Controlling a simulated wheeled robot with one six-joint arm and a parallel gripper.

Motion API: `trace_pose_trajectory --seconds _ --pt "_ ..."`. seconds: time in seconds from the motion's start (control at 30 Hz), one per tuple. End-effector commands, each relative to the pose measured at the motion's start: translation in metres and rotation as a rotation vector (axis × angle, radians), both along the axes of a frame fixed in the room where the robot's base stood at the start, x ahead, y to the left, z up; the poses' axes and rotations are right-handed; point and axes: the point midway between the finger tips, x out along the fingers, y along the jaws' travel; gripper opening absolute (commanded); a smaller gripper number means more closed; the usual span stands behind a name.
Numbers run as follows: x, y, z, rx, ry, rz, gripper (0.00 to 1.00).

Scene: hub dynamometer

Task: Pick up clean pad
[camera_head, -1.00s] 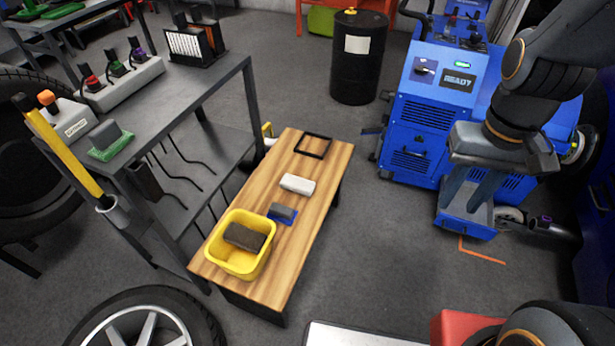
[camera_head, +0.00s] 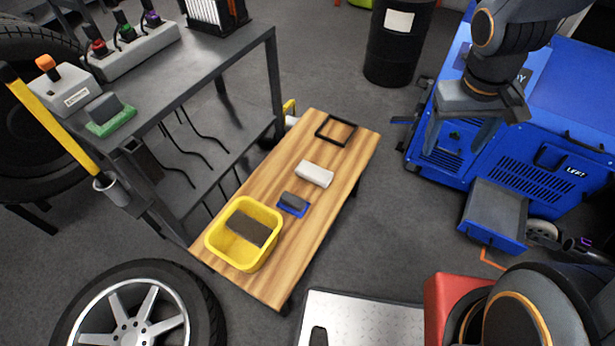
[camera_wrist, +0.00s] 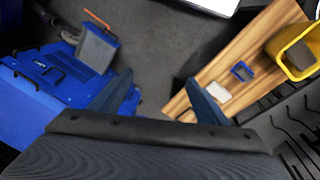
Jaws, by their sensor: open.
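A white pad (camera_head: 314,173), the only pale, clean-looking one, lies flat on the wooden bench (camera_head: 318,222). It also shows in the wrist view (camera_wrist: 218,92), close beside the right finger in the picture. My gripper (camera_head: 457,142) is open and empty, up to the right of the bench in the head view, in front of the blue machine. In the wrist view, its fingers (camera_wrist: 160,90) are spread wide with grey floor between them. A dark pad (camera_head: 248,229) sits in a yellow tub (camera_head: 214,243) at the bench's near end.
A grey block on a blue base (camera_head: 293,204) lies between white pad and tub. A black square frame (camera_head: 336,130) lies at the bench's far end. A metal table (camera_head: 190,75) stands left, a blue machine (camera_head: 540,160) right. Floor between bench and machine is clear.

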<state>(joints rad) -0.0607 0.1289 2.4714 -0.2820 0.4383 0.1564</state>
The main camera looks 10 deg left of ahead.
Motion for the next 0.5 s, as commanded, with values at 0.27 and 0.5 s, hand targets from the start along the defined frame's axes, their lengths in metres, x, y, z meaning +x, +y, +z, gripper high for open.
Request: trace_pose_trajectory --seconds 0.27,0.5 --pt "0.150 0.077 -0.114 -0.031 -0.212 0.435 0.69" --pt "0.189 0.196 -0.224 0.134 -0.246 0.827 0.69"
